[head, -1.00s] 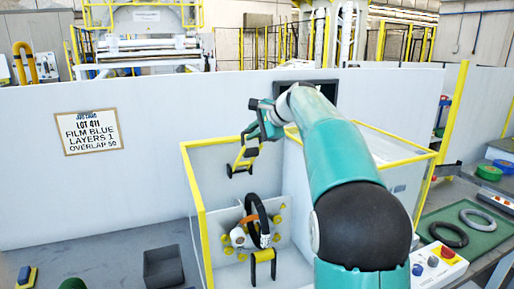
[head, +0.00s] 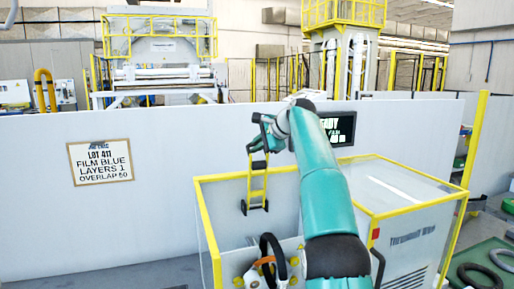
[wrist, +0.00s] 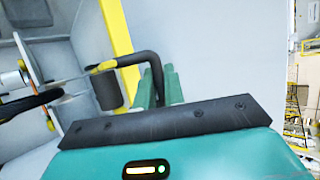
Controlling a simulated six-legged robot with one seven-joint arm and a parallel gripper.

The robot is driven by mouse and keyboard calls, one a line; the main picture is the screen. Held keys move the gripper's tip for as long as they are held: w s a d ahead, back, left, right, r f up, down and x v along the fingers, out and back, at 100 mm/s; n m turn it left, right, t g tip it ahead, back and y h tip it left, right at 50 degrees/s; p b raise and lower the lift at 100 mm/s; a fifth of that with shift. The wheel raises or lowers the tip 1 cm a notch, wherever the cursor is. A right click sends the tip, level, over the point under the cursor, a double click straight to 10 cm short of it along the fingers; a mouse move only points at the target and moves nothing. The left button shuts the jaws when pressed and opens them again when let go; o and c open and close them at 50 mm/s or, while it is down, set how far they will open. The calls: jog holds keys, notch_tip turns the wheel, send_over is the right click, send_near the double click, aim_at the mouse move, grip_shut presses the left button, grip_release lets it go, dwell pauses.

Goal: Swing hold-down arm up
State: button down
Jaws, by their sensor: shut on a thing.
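My gripper (head: 262,146) is above the open left bay of the yellow-edged wrapping machine (head: 228,178). In the wrist view, its teal fingers (wrist: 160,88) are shut on a bent black handle (wrist: 152,62). This seems to be the hold-down arm's handle, with a dark roller (wrist: 108,90) beside it. In the head view, a yellow frame with black ends (head: 257,186) hangs just below my gripper. How it joins the handle cannot be told. The black ring and coil (head: 268,262) stand low in the bay, cut by the lower picture edge.
A white wall (head: 80,225) with a lot sign (head: 100,162) stands behind the machine. A dark screen (head: 340,127) is partly hidden behind my arm. Grey and dark rings (head: 480,275) lie on a green mat at the lower right.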

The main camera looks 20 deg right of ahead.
jog(key=shift+r, duration=0.15)
jog(key=c, duration=1.5)
grip_release()
jog(key=shift+a, duration=0.1)
jog(key=shift+c, duration=0.2)
jog(key=shift+o, duration=0.2)
jog(key=v, duration=1.3)
jog(key=shift+s+d+r, duration=0.2)
jog(key=shift+d, duration=0.1)
